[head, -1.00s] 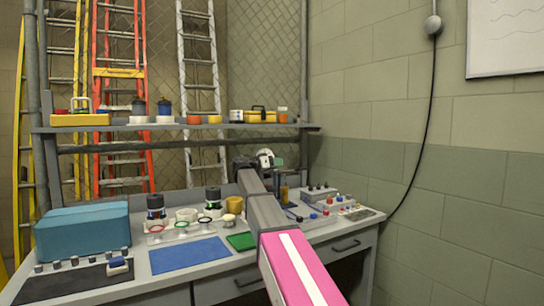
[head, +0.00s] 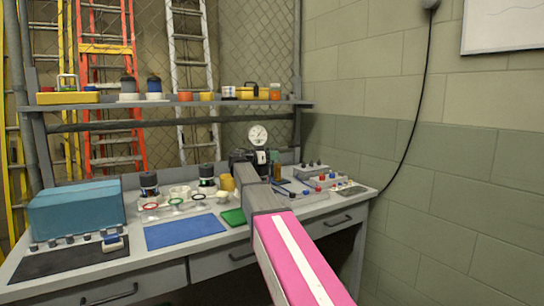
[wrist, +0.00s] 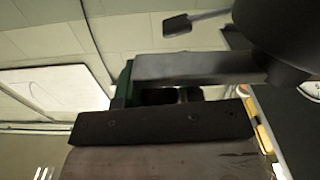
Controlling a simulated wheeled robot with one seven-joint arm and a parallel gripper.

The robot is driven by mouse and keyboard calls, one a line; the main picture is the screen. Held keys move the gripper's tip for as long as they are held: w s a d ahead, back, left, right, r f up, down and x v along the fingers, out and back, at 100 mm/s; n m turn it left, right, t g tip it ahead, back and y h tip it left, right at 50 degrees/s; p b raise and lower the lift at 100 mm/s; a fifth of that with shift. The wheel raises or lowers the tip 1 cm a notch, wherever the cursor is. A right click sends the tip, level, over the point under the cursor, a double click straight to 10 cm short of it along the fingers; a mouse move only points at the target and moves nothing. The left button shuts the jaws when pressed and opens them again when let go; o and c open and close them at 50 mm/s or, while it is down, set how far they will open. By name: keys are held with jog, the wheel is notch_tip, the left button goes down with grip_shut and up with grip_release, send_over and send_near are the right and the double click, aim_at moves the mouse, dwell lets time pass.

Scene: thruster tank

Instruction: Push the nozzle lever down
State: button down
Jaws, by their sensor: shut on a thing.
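My gripper (head: 250,160) is at the back of the workbench, just below a round white gauge (head: 258,134). In the wrist view its jaws (wrist: 170,96) are mostly hidden behind a dark plate; they appear shut on a grey bar (wrist: 190,67). The bar has a green edge (wrist: 125,78) at its left and meets a dark rounded body (wrist: 285,35) at its right. A thin grey rod with a dark paddle (wrist: 178,25) sticks out above the bar. I cannot tell which of these is the nozzle lever.
An amber bottle (head: 277,172) and a panel with small knobs (head: 325,182) stand right of my gripper. Rings, dark-lidded jars (head: 207,180) and a teal case (head: 75,207) are on the left. A shelf (head: 190,104) runs behind. A blue mat (head: 185,229) lies clear in front.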

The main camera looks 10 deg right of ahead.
jog(key=shift+s+f, duration=0.1)
jog(key=shift+f, duration=0.05)
jog(key=c, duration=0.8)
grip_release()
jog(key=s+a+r, duration=0.5)
jog(key=a+r, duration=0.5)
jog(key=r, duration=0.1)
jog(key=shift+a, duration=0.3)
